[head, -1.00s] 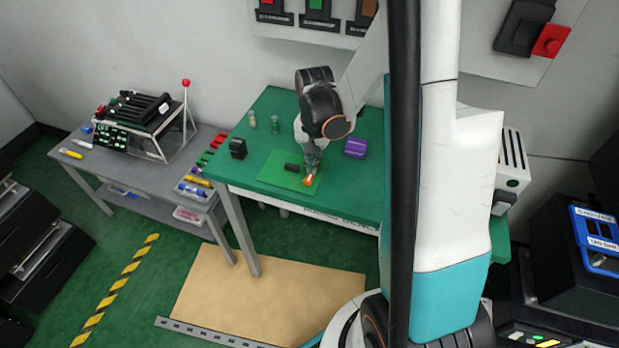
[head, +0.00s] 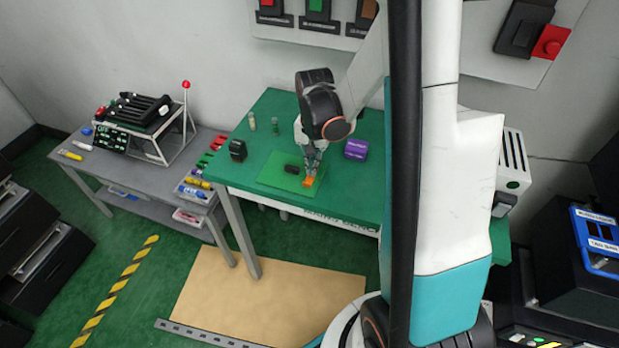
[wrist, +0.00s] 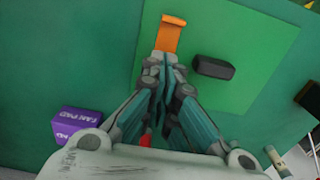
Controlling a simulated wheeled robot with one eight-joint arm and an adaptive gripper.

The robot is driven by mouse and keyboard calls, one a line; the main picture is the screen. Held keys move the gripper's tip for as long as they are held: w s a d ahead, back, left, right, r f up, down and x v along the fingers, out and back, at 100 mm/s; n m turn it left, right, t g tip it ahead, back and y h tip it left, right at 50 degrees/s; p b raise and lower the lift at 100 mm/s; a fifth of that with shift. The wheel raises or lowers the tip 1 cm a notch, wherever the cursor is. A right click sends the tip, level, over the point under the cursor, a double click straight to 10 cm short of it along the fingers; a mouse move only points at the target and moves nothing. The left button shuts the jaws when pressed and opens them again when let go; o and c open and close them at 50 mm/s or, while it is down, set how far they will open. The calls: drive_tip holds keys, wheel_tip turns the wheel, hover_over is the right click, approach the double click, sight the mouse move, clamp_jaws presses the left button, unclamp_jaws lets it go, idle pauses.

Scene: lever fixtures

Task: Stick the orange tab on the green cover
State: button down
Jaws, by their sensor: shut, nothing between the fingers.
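The green cover (head: 272,178) is a flat light green square on the darker green table; it fills the upper right of the wrist view (wrist: 240,28). The orange tab (head: 308,182) is at the cover's right side in the head view, and shows just beyond my fingertips in the wrist view (wrist: 170,36). Its upper end looks bent or folded. My gripper (wrist: 166,62) is shut and empty, its tips close to the tab's near end. I cannot tell whether they touch. In the head view my gripper (head: 312,168) points down over the tab.
A small black block (wrist: 213,67) lies on the cover beside my fingers. A purple box (head: 355,149) stands right of my gripper in the head view. A black item (head: 238,149) and two small bottles stand left and behind. Open table lies around the cover.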

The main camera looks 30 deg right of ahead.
drive_tip(key=shift+r+p, duration=2.05)
drive_tip(key=shift+r, duration=1.2)
